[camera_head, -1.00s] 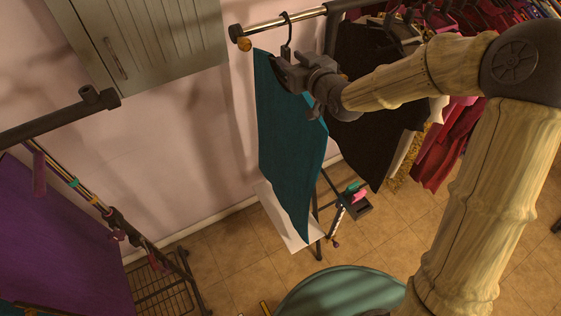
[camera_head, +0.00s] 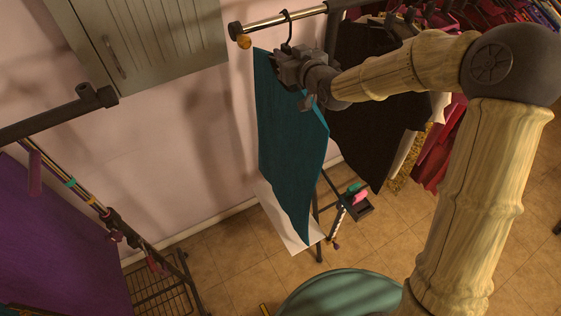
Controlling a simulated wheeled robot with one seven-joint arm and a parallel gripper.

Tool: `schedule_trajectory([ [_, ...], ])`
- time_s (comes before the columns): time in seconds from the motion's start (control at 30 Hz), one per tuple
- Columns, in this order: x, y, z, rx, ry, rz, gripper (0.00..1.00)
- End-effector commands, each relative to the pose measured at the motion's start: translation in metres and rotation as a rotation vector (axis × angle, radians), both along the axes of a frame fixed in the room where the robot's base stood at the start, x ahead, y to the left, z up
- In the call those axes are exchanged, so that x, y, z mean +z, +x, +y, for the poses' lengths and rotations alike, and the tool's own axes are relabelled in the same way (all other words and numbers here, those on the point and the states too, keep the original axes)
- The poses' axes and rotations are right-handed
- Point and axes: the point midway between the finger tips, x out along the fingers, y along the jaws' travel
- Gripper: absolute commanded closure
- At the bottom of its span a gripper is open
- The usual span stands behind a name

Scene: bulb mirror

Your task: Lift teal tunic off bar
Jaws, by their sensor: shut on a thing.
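The teal tunic (camera_head: 290,145) hangs near the left end of the metal bar (camera_head: 290,20), at the top middle of the head view. A dark hanger hook (camera_head: 287,27) shows at the bar above it. My gripper (camera_head: 287,65) is at the tunic's top, just under the hook, and is shut there. My gripper hides the hanger's neck and part of the tunic's shoulder, so the exact grip is hard to see. Whether the hook rests on the bar or is just clear of it cannot be told.
Dark and red garments (camera_head: 370,100) hang close on the right of the same bar. A grey cabinet (camera_head: 145,40) is on the wall at left. A purple cloth (camera_head: 60,240) is at lower left. A round teal seat (camera_head: 340,293) stands below. Open wall lies left of the tunic.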

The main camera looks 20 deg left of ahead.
Motion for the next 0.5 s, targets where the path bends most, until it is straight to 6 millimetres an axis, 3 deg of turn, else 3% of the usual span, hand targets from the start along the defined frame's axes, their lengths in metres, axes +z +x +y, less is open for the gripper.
schedule_trajectory([
  [0.5, 0.0081, 0.0001, 0.0001, 0.0, 0.001, -0.002, 1.0],
])
